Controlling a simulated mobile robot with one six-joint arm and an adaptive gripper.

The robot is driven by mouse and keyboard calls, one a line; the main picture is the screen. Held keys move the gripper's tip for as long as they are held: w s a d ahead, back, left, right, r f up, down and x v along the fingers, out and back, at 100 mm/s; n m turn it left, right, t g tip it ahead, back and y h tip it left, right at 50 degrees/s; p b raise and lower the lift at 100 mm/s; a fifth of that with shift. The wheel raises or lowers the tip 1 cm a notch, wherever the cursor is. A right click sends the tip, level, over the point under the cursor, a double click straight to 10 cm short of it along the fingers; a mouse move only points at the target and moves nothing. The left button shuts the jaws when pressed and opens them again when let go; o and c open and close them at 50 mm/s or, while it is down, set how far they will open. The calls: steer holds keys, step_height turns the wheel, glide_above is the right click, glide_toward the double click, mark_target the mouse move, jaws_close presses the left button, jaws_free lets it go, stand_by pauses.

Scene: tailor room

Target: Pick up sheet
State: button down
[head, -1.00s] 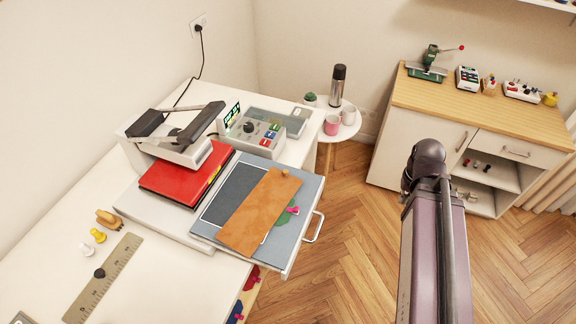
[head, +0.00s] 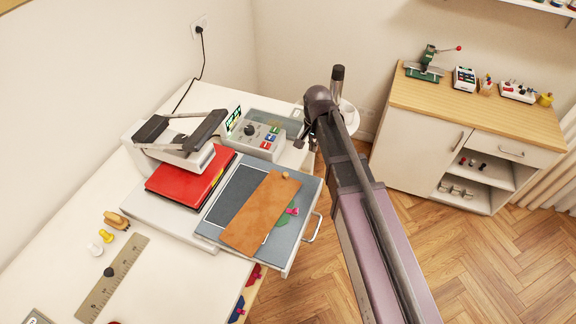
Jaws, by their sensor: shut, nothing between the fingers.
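A brown leather-like sheet (head: 262,212) lies at a slant on the grey pulled-out tray (head: 211,229) of the press, over a dark panel (head: 232,196). Its lower end reaches close to the tray's front edge. My gripper (head: 303,141) shows only as a small dark shape at the end of my arm, beyond the tray's upper right corner. It is shut and empty, apart from the sheet. My wrist hides most of it.
The press (head: 180,152) with a red block (head: 190,178) stands left of the sheet. A control box (head: 256,140) is behind the tray. A tray handle (head: 313,228) sticks out at right. A green and a pink piece (head: 292,211) lie beside the sheet.

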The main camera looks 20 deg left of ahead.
mark_target(280, 184)
steer(key=a, duration=0.4)
steer(key=a+r, duration=0.1)
steer(key=shift+s+a, duration=0.1)
steer(key=shift+a, duration=0.3)
steer(key=shift+f, duration=0.3)
steer(key=shift+s+a+f+b, duration=0.15)
steer(key=shift+s+f+b, duration=0.5)
steer(key=shift+f+b, duration=0.95)
steer(key=shift+s+a+f+b, duration=0.2)
steer(key=shift+s+f+b, duration=0.4)
steer(key=shift+f+b, duration=0.95)
steer(key=shift+s+a+f+b, duration=0.15)
steer(key=shift+s+f+b, duration=0.5)
steer(key=shift+f+b, duration=0.95)
steer(key=shift+s, duration=0.1)
steer(key=s, duration=0.2)
steer(key=s+a, duration=0.1)
steer(key=s, duration=0.2)
steer(key=shift+a, duration=0.2)
